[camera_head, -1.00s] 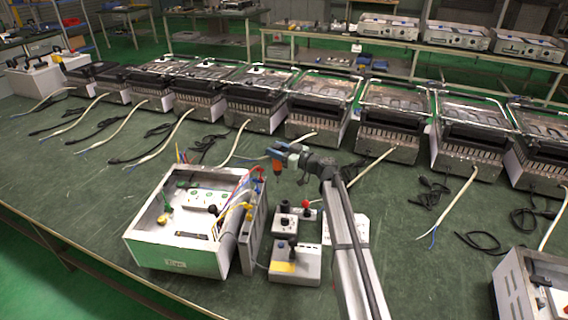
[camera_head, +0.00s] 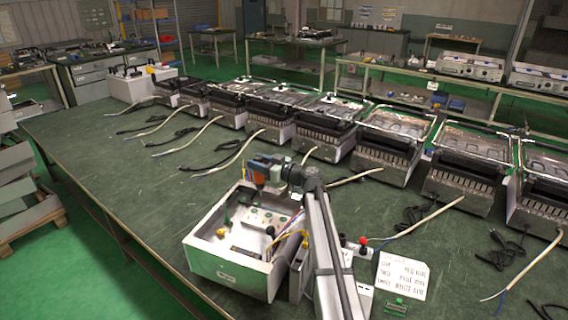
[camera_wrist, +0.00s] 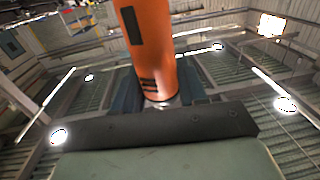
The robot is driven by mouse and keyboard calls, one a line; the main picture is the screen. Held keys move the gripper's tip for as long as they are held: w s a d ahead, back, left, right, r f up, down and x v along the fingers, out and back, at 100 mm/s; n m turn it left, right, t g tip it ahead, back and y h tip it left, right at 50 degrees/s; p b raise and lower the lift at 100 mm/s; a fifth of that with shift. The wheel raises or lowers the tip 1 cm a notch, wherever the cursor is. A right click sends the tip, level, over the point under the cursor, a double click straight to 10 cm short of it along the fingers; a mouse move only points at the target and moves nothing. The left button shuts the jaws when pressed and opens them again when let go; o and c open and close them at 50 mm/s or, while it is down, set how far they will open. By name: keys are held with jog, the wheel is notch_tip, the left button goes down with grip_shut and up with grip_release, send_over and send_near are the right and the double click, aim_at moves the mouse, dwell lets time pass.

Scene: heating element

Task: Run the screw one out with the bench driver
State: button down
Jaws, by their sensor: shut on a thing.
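My gripper (camera_head: 281,170) is shut on the bench driver (camera_head: 261,162), which has a blue upper part and an orange body. In the wrist view the driver's orange body (camera_wrist: 150,45) rises from beyond a dark bar across the frame. The driver is in the air over the back part of an open white case (camera_head: 228,268). Inside the case is a pale terminal plate (camera_head: 270,222) with green-ringed spots and coloured wires on its right. Screw one cannot be made out at this size. The driver's tip looks apart from the plate.
A card with handwriting (camera_head: 402,274) lies right of my arm, with a small green block (camera_head: 397,306) before it. A red knob (camera_head: 362,241) shows beside my arm, which hides much there. A row of heaters (camera_head: 385,150) with loose cables lines the bench's back. Bench left of the case is clear.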

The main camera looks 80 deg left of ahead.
jog(key=s, duration=0.2)
jog(key=shift+s+a+r+n+g+h, duration=0.1)
jog(key=shift+s+n+g+h, duration=0.2)
jog(key=shift+s+h, duration=0.1)
jog(key=shift+f, duration=0.2)
jog(key=shift+f, duration=2.45)
jog(key=shift+f, duration=0.6)
dwell(0.5)
jog(key=shift+r, duration=0.15)
dwell(0.5)
jog(key=shift+r, duration=2.5)
